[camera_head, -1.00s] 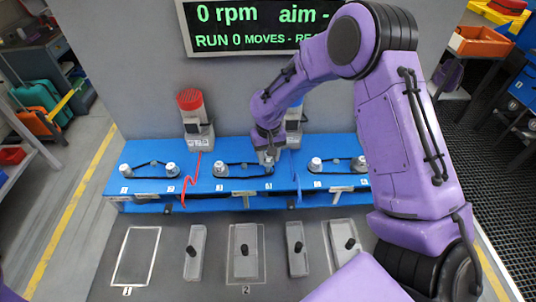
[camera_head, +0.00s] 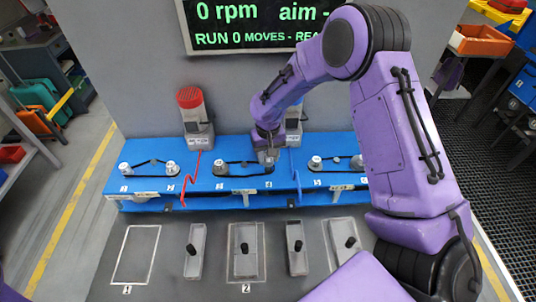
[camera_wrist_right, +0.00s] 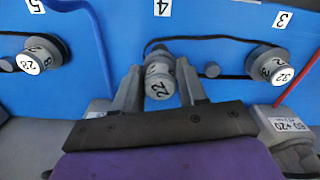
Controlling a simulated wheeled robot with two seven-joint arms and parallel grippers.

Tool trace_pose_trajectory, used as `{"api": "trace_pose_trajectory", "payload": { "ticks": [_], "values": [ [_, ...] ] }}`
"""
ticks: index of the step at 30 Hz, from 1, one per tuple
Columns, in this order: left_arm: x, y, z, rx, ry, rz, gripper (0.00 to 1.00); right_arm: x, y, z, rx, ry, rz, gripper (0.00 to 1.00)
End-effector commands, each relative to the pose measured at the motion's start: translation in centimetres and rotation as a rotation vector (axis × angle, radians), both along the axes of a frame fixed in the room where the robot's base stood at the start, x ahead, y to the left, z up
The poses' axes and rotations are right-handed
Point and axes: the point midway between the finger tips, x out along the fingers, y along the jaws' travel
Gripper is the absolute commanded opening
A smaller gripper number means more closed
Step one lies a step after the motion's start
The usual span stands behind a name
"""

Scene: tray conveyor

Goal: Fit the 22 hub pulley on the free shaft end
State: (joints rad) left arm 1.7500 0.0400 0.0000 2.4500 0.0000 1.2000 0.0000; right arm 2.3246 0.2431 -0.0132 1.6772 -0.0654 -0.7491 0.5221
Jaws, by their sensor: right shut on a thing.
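My right gripper (camera_head: 268,160) is at station 4 on the blue bench (camera_head: 230,185). In the right wrist view its two fingers (camera_wrist_right: 160,85) are shut on the grey pulley marked 22 (camera_wrist_right: 159,83), with the 22 face towards the camera. The pulley lines up with the station 4 shaft position; the shaft end is hidden behind it, so I cannot tell how far it sits on. A black belt (camera_wrist_right: 205,40) runs from the pulley marked 32 (camera_wrist_right: 270,66) at station 3 to behind the held pulley. My left gripper is not in view.
A pulley marked 28 (camera_wrist_right: 35,60) stands at station 5 with its own belt. A small peg (camera_wrist_right: 212,69) stands between stations 3 and 4. Red-topped motor (camera_head: 194,120) is behind the bench. Front trays hold slabs with black knobs (camera_head: 245,247); one outlined place (camera_head: 135,254) is empty.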

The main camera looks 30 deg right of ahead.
Motion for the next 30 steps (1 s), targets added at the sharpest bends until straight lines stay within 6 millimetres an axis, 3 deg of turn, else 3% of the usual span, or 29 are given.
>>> {"api": "trace_pose_trajectory", "payload": {
  "ticks": [30],
  "values": [
    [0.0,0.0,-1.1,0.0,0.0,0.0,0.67,0.0,0.0,-2.6,0.0,0.001,0.0,0.1]
  ]
}}
